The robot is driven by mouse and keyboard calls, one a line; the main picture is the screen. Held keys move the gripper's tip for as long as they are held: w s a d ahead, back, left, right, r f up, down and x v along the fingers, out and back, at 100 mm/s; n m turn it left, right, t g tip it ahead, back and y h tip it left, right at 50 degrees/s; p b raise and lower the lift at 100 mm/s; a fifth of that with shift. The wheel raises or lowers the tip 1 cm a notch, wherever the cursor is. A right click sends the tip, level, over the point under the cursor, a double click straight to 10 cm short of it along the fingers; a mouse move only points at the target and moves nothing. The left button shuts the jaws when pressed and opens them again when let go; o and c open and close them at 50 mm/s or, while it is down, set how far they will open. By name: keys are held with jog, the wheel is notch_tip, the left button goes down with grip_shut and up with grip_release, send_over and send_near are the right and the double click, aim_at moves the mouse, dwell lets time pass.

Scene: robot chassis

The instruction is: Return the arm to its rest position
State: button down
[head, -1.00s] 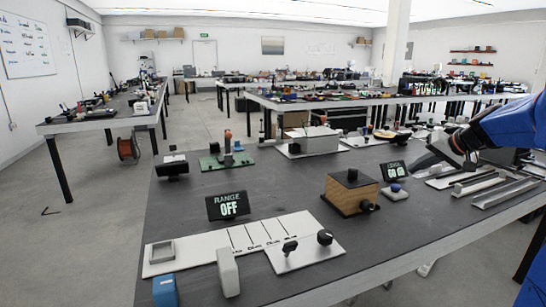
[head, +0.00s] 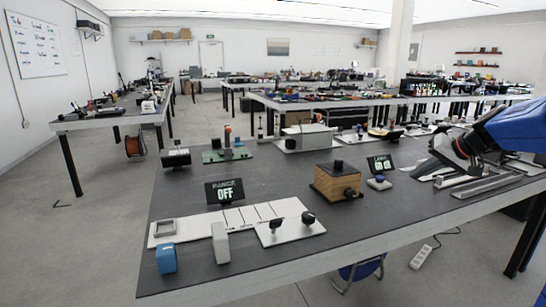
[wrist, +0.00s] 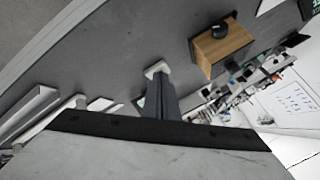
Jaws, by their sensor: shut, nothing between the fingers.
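My arm enters the head view from the right edge, with a blue link and a black wrist section. My gripper (head: 436,163) hangs over the right part of the dark bench (head: 270,185), close to grey metal bars. Its grey fingers are small and partly lost against those bars. In the wrist view the gripper (wrist: 160,80) is shut and empty, its dark fingers together, partly covering a small white plate. Whether the fingers touch anything on the bench is unclear.
Long grey bars (head: 487,186) lie below my wrist. A RANGE display (head: 225,192) and white panel are farther left. Bare bench lies between.

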jog(key=s+a+f+n+g, duration=0.1)
jog(key=s+a+f+g, duration=0.1)
jog(key=s+a, duration=0.7)
jog(key=s+a+f+n+h, duration=0.1)
jog(key=s+f, duration=0.3)
jog(key=s, duration=0.5)
jog(key=s+a+f+h, duration=0.1)
jog(key=s+a+f, duration=0.3)
jog(key=s, duration=0.5)
jog(key=s+a+f+n+g+h, duration=0.1)
jog(key=s+a+f, duration=0.1)
jog(key=s+f, duration=0.3)
jog(key=s, duration=0.4)
jog(key=shift+s+a+n+h, duration=0.3)
jog(key=shift+s+h, duration=0.05)
jog(key=shift+h, duration=0.05)
